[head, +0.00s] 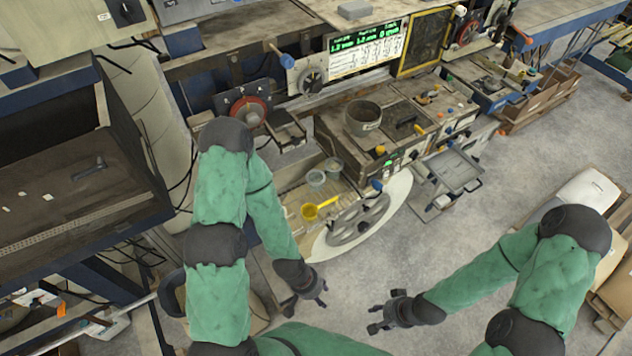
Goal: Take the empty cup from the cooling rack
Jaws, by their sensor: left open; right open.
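Two small pale cups stand side by side on a slatted surface in the middle, which looks like the cooling rack (290,203). The nearer cup is greenish (316,178); the farther cup (333,166) is partly beside it. I cannot tell which is empty. A yellow cup or scoop with a handle (311,211) lies near them, beside a grey spoked wheel. My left gripper (309,303) is open and empty, in front of the rack and below the cups in the picture. My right gripper (372,319) is open and empty, farther right over the floor.
A bench with a grey pot (363,117), knobs and tools stands behind the rack. A metal tray (453,170) stands at right. Bare floor (440,240) lies around my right gripper.

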